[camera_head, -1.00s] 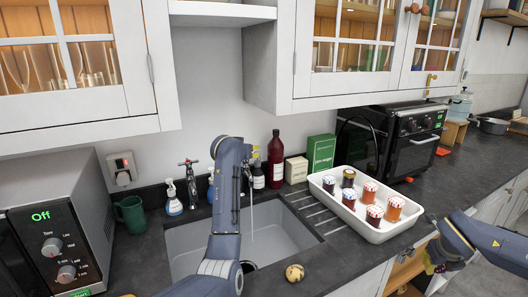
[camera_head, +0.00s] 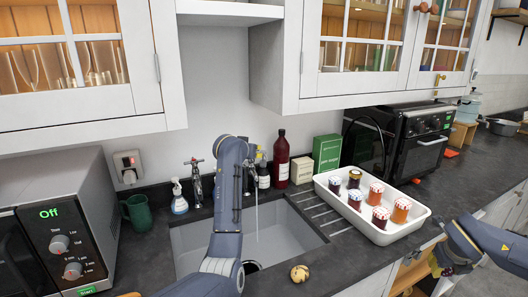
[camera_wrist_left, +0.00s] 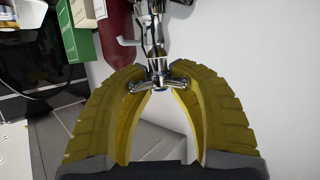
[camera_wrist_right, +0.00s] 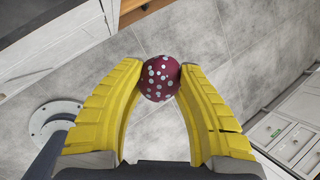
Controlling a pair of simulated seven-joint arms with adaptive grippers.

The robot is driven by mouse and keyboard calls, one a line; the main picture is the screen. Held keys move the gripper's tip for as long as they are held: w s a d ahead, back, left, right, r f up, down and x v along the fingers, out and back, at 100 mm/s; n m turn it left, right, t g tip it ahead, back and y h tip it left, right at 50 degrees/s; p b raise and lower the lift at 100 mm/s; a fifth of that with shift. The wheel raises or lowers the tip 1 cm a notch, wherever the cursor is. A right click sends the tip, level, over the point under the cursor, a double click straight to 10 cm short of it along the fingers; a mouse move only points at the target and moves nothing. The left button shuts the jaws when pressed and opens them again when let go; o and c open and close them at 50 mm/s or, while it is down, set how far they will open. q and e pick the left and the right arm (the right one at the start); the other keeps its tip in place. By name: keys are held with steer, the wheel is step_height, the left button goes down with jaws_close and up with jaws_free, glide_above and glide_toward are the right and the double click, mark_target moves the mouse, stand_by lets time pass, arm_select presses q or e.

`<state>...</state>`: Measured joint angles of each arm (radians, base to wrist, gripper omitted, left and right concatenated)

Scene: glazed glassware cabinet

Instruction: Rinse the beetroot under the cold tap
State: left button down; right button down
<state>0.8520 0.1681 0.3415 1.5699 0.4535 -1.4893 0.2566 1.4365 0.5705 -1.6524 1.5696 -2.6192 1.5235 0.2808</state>
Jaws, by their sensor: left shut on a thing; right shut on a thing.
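The beetroot (camera_wrist_right: 160,78) is a dark red ball with pale spots. My right gripper (camera_wrist_right: 160,80) is shut on it, over the floor in front of the counter; in the head view my right gripper (camera_head: 441,262) is at the right, away from the sink. My left gripper (camera_wrist_left: 154,86) is shut on a chrome tap's cross handle (camera_wrist_left: 152,82) with a blue mark. In the head view my left arm hides most of that tap. A thin water stream (camera_head: 257,215) falls into the grey sink (camera_head: 285,236). Another chrome tap (camera_head: 195,178) stands to the left.
A white tray (camera_head: 384,238) of several jars stands right of the sink. A round brownish thing (camera_head: 299,273) lies on the front counter edge. A red bottle (camera_head: 281,160), a green box (camera_head: 326,152), a green mug (camera_head: 137,213) and a microwave (camera_head: 62,235) border the sink area.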

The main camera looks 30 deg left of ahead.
arm_select(q)
steer(key=shift+f+m+h, duration=0.1)
steer(key=shift+m+h, duration=0.6)
steer(key=shift+h, duration=0.1)
steer(key=c, duration=1.3)
jaws_free()
steer(key=shift+s, duration=0.25)
steer(key=o, duration=0.4)
steer(key=shift+w, duration=0.1)
steer(key=shift+r, duration=0.2)
steer(key=v, duration=1.2)
steer(key=shift+f, duration=0.2)
